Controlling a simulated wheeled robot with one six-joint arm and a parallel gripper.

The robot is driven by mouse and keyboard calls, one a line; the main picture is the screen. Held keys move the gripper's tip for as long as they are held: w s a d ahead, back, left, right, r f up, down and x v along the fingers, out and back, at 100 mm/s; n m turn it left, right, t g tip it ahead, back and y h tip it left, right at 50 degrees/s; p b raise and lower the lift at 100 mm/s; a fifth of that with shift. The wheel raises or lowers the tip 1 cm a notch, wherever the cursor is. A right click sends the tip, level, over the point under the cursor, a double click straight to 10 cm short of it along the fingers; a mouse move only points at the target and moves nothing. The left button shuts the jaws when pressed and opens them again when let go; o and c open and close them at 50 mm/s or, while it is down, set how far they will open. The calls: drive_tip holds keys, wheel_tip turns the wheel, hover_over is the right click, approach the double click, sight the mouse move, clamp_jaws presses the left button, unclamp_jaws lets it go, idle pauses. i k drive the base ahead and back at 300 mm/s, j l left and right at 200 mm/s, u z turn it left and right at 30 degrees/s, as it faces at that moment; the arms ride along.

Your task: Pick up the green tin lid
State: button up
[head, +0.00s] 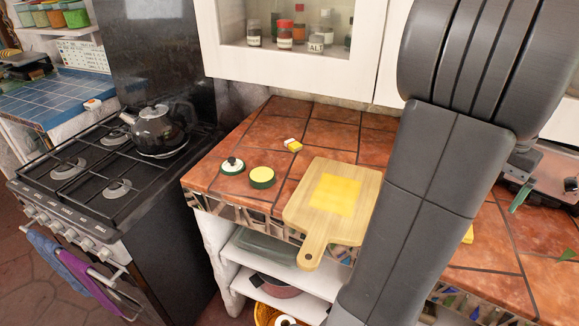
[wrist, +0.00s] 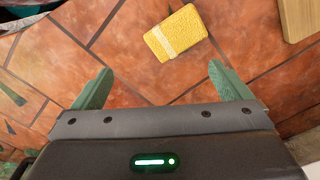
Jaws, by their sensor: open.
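A low round green-sided piece with a pale top and a dark knob (head: 232,165), which looks like the green tin lid, sits on the tiled counter left of the cutting board. Right beside it is a round green tin (head: 262,177) with a yellow top. My gripper (head: 520,195) is far to the right of both, partly hidden by my arm. In the wrist view my gripper (wrist: 162,88) is open and empty, its green fingers spread above the tiles. Neither the lid nor the tin shows in the wrist view.
A wooden board (head: 308,216) with a yellow square lies between the lid and my arm. A yellow sponge (wrist: 178,35) lies ahead of my fingers. A stove with a kettle (head: 157,130) stands left; a cabinet hangs above.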

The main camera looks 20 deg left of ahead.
sight(233, 165)
drive_tip(key=j+u, duration=0.4)
drive_tip(key=j, duration=0.25)
drive_tip(key=j+u, duration=0.45)
drive_tip(key=j, duration=0.25)
drive_tip(key=i+j+u, duration=0.35)
drive_tip(key=l, duration=0.1)
